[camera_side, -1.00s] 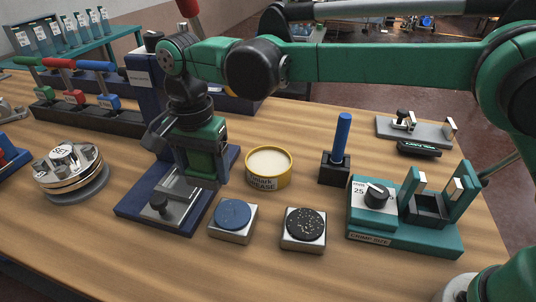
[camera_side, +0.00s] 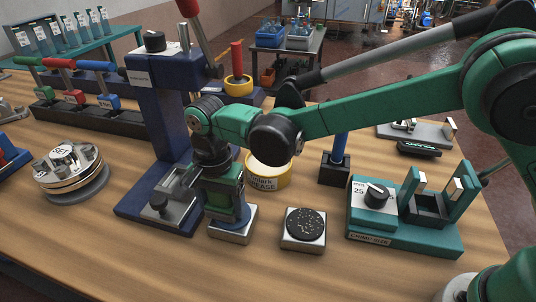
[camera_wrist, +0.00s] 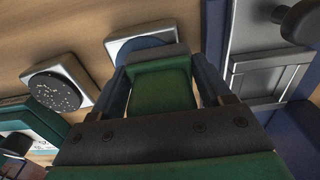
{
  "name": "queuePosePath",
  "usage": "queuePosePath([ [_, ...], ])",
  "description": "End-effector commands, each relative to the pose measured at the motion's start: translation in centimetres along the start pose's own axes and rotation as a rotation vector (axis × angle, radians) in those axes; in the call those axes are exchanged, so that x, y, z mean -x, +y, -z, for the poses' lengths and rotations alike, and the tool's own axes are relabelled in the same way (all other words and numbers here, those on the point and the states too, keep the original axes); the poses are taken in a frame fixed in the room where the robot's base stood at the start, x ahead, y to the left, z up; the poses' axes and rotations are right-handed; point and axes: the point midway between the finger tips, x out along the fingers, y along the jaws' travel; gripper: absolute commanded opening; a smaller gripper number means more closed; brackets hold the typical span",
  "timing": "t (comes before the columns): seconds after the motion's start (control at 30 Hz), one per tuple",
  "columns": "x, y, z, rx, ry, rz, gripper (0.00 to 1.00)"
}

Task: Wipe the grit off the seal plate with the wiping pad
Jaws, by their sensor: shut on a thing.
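The wiping pad (camera_wrist: 162,88) appears as a green block with a grey far edge, held between my fingers in the wrist view. My gripper (camera_side: 226,214) is shut on it, pointing down, over a blue disc (camera_wrist: 148,42) on a square metal block. The gripper hides much of that disc in the side view; I cannot tell whether the pad touches it. The seal plate (camera_side: 304,223) is a black disc on a square metal block, to the right of my gripper. Light specks of grit are scattered over it; it also shows in the wrist view (camera_wrist: 54,92).
A blue press (camera_side: 160,130) stands close left of my gripper. A yellow grease tin (camera_side: 268,178) sits just behind. A black holder with a blue rod (camera_side: 340,150) and a teal crimp fixture (camera_side: 378,228) stand to the right. The front of the table is clear.

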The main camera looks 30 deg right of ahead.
Motion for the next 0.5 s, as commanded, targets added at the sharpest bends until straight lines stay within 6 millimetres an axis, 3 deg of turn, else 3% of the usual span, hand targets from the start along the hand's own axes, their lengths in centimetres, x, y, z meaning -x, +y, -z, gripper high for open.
queuePosePath([
  [0.23, 0.0, 2.0, 0.1, -0.001, 0.0, 0.0, 0.14],
  [0.5, 0.0, -0.7, 0.0, 0.0, 0.0, 0.0, 0.14],
])
